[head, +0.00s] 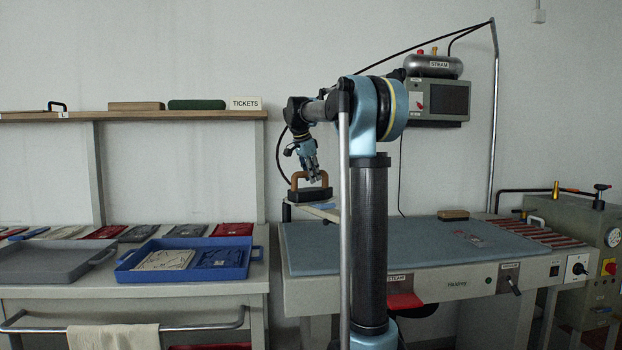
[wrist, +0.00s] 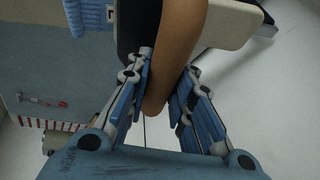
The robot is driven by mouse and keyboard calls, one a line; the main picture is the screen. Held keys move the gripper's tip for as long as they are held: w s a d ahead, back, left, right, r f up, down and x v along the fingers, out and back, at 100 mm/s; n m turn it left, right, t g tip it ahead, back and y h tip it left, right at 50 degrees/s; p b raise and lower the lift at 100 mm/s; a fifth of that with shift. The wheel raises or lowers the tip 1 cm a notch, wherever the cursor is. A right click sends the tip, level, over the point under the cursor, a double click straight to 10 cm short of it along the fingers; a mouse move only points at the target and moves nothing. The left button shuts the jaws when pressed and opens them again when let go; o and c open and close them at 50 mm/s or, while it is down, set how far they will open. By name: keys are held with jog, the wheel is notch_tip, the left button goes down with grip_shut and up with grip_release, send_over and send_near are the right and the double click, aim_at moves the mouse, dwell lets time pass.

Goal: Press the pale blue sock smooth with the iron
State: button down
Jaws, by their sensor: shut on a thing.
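My gripper (head: 313,174) is shut on the brown handle of the iron (head: 310,195), which has a dark body. In the wrist view the fingers close on both sides of the handle (wrist: 178,60). The iron is level over the narrow pale board (head: 332,214) at the left end of the blue pressing table. The pale blue sock (head: 322,206) shows as a thin strip under the iron's front. Its ribbed part lies beside the dark iron body in the wrist view (wrist: 90,16). The iron hides the rest. I cannot tell whether iron and sock touch.
The blue pressing table (head: 420,240) is mostly bare, with a brown block (head: 453,215) at its back and a small red-and-grey item (head: 470,238). At left, a blue tray (head: 185,258) and a grey tray (head: 50,262) stand on a bench. A steam unit (head: 435,90) hangs behind.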

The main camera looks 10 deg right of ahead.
jog(key=shift+s+d+r, duration=0.1)
jog(key=shift+s+d, duration=0.25)
jog(key=shift+s, duration=0.45)
jog(key=shift+s+d, duration=0.3)
jog(key=shift+s, duration=0.45)
jog(key=shift+w+a, duration=0.5)
jog(key=shift+w, duration=0.7)
jog(key=shift+w+a, duration=0.45)
jog(key=shift+w, duration=0.7)
jog(key=shift+w+a, duration=0.5)
jog(key=shift+w, duration=0.7)
dwell(1.1)
jog(key=shift+r, duration=0.1)
jog(key=shift+r, duration=2.9)
